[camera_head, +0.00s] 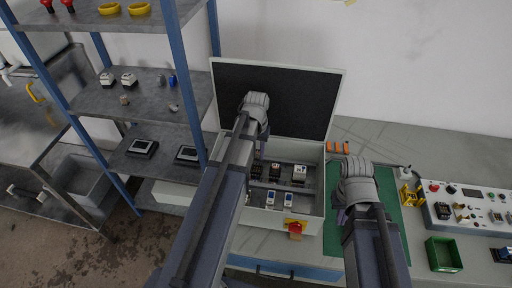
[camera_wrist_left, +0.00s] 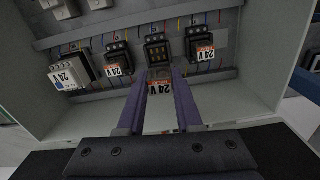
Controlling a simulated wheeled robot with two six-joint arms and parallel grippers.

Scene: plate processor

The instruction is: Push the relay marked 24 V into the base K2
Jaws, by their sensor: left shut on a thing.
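A relay (camera_wrist_left: 160,88) with a white label reading 24 V, upside down in the left wrist view, sits between the fingers of my left gripper (camera_wrist_left: 161,80), which is shut on it. Just beyond it is a dark base (camera_wrist_left: 157,48) with visible contacts; whether they touch, and whether this base is K2, I cannot tell. Similar units labelled 24 V stand on either side, one at left (camera_wrist_left: 117,58) and one at right (camera_wrist_left: 201,48). In the head view my left gripper (camera_head: 262,148) is inside the open cabinet. My right gripper (camera_head: 342,217) is over the green mat, its fingers mostly hidden.
The cabinet (camera_head: 314,222) has its dark lid (camera_head: 275,95) raised behind and a red switch (camera_head: 295,228) at its front. A larger white module (camera_wrist_left: 70,73) stands in the row. Right of the cabinet are the green mat (camera_head: 398,240), a green bin (camera_head: 443,254) and a control panel (camera_head: 467,205).

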